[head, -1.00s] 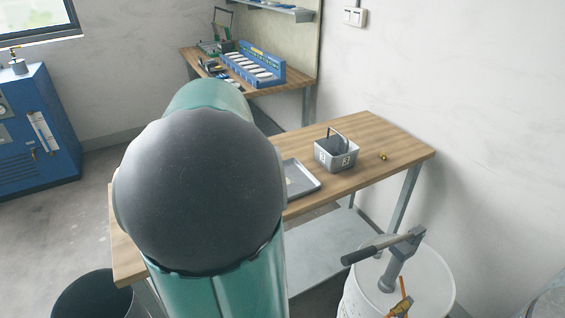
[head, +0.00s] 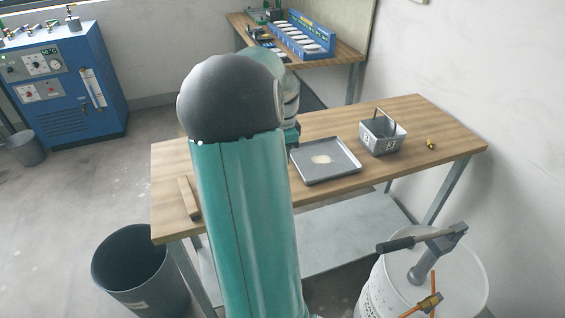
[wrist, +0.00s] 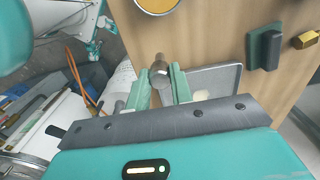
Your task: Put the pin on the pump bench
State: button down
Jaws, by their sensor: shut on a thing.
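In the wrist view, my gripper (wrist: 160,84) has its green fingers closed on a grey cylindrical pin (wrist: 159,66), whose rounded end sticks up between them. In the head view my arm hides the fingertips and the pin; only a bit of the teal wrist shows above the near wooden bench (head: 330,123). The same bench top also shows in the wrist view (wrist: 213,30). No label marks the pump bench. A grey tray (head: 345,172) with a pale flat piece lies on the near bench, right of my arm.
A grey bin marked 3 (head: 384,149) and a small brass piece (head: 431,142) stand right of the tray. A wooden bar (head: 188,198) lies at the left. A white drum (head: 462,290) with a lever and a black bucket (head: 140,268) stand in front.

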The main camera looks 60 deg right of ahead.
jog(key=shift+w+d+f, duration=0.2)
jog(key=shift+d+f, duration=0.15)
jog(key=shift+f, duration=0.6)
jog(key=shift+w+d+f, duration=0.25)
jog(key=shift+d+f, duration=0.05)
jog(key=shift+f, duration=0.7)
jog(key=shift+w+d+f, duration=0.2)
jog(key=shift+d+f, duration=0.15)
jog(key=shift+f, duration=0.6)
jog(key=c, duration=1.2)
grip_release()
jog(key=shift+f, duration=0.1)
jog(key=shift+c, duration=0.2)
notch_tip(320, 180, up, 12)
